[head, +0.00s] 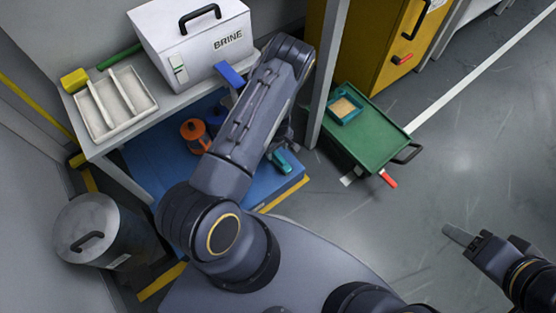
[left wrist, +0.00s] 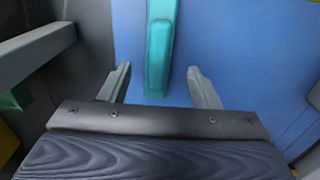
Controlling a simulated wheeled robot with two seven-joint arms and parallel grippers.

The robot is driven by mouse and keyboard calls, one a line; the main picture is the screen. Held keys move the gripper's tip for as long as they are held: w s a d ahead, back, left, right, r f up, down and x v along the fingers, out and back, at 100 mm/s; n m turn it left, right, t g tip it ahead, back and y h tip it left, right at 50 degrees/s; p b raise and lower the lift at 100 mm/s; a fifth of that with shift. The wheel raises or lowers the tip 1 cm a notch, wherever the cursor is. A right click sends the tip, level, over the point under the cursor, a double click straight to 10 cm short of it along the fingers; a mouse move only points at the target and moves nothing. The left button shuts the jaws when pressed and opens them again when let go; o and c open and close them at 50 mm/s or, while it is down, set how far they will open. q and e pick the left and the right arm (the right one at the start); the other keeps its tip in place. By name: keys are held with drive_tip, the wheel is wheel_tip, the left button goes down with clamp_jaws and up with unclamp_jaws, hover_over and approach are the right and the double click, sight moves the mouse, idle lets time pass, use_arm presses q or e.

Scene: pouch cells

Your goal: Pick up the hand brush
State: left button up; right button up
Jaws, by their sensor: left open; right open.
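A teal long-handled thing, which looks like the hand brush (head: 282,162), lies on the blue surface under the bench, near its right edge. In the left wrist view the teal handle (left wrist: 157,50) runs down the middle, with its near end between the fingers. My left gripper (left wrist: 159,78) is open, with one finger on each side of the handle and gaps on both sides. In the head view my left arm hides most of that gripper. The bristles cannot be made out. My right gripper (head: 459,236) is open and empty over the floor at the right.
A bench holds a white BRINE box (head: 192,45) and a white divided tray (head: 116,103). An orange container (head: 194,132) stands on the blue platform (head: 150,168). A post (head: 327,75) and a green cart (head: 375,135) stand right of my left arm. A metal bin (head: 92,228) is at left.

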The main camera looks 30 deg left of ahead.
sight(278, 155)
use_arm(q)
drive_tip(key=f+b, duration=0.2)
drive_tip(key=f, duration=0.2)
drive_tip(key=shift+d+f, duration=0.2)
drive_tip(key=shift+w, duration=0.1)
drive_tip(key=c, duration=1.2)
drive_tip(key=shift+r, duration=0.1)
